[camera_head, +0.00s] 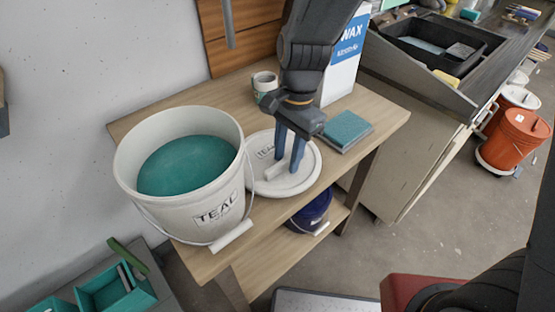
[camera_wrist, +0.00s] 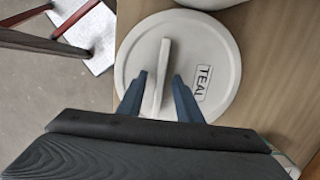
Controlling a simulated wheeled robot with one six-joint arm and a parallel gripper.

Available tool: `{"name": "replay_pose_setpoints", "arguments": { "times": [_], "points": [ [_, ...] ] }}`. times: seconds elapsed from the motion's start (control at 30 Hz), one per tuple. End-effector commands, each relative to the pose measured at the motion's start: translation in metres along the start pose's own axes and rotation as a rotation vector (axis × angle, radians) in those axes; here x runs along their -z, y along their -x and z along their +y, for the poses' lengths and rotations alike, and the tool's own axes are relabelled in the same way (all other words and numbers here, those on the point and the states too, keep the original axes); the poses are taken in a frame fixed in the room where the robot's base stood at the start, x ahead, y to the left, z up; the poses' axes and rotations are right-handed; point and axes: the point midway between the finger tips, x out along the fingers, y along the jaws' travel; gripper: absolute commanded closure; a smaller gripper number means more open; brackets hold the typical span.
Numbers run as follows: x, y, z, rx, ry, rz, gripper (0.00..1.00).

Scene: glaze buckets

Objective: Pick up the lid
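A round off-white lid (camera_head: 302,182) lies flat on the wooden table, with a raised bar handle and a label reading TEAL. It also shows in the wrist view (camera_wrist: 215,45), with its handle (camera_wrist: 163,60) upright across the middle. My gripper (camera_head: 288,166) points down over the lid. In the wrist view its two blue fingers (camera_wrist: 157,88) stand apart, one on each side of the handle's near end, with a gap visible on both sides. The white bucket labelled TEAL (camera_head: 195,200), holding teal glaze, stands open just left of the lid.
A teal sponge or book (camera_head: 346,131) lies right of the lid, with a wax box (camera_head: 345,65) and a small cup (camera_head: 264,84) behind. A blue bucket (camera_head: 312,212) sits on the shelf below. The table's front edge is close to the lid.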

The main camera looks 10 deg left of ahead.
Motion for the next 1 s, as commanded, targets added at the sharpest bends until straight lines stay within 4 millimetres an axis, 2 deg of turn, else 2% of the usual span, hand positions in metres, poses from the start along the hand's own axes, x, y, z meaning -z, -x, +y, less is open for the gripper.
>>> {"name": "replay_pose_setpoints", "arguments": {
  "times": [0.07, 0.2, 0.27, 0.73, 1.0],
  "points": [
    [0.0, -0.001, 0.0, -0.001, 0.0, 0.0, 0.68],
    [0.0, -0.001, 0.0, 0.0, 0.0, 0.0, 0.92],
    [0.0, -0.001, 0.0, 0.0, 0.0, 0.0, 1.0],
    [0.0, 0.002, -0.001, 0.001, 0.0, 0.0, 1.0],
    [-0.002, 0.019, 0.001, 0.0, -0.002, 0.0, 1.0]
  ]
}}
